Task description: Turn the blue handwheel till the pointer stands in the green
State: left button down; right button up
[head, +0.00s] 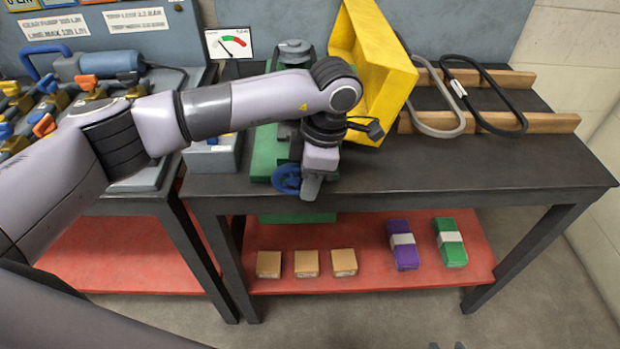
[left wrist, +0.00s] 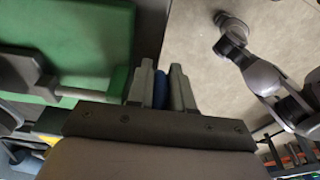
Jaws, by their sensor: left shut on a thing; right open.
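The blue handwheel (head: 286,180) is on the front of a green machine (head: 264,155) on the dark bench. My left gripper (head: 312,186) reaches down over the bench and is shut on the wheel's rim. In the left wrist view a strip of the blue handwheel (left wrist: 160,89) shows between the two fingers (left wrist: 161,84). The gauge (head: 229,43) behind has a red and a green band and a thin pointer. The pointer is too small to read surely; it seems to be left of the green. My right gripper (head: 449,346) just shows its tips, apart, at the bottom edge.
A tilted yellow bin (head: 372,65) stands close behind my left wrist. Belts (head: 484,95) lie on wooden rails (head: 540,121) at the right. The red lower shelf (head: 375,276) holds tan, purple and green boxes. The bench's right front is clear.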

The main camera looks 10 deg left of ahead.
pick_arm(q)
jog(key=c, duration=1.4)
grip_release()
jog(key=r, duration=0.4)
jog(key=d+r, duration=0.1)
jog(key=r, duration=0.2)
jog(key=shift+w+d, duration=0.1)
jog(key=shift+w, duration=0.1)
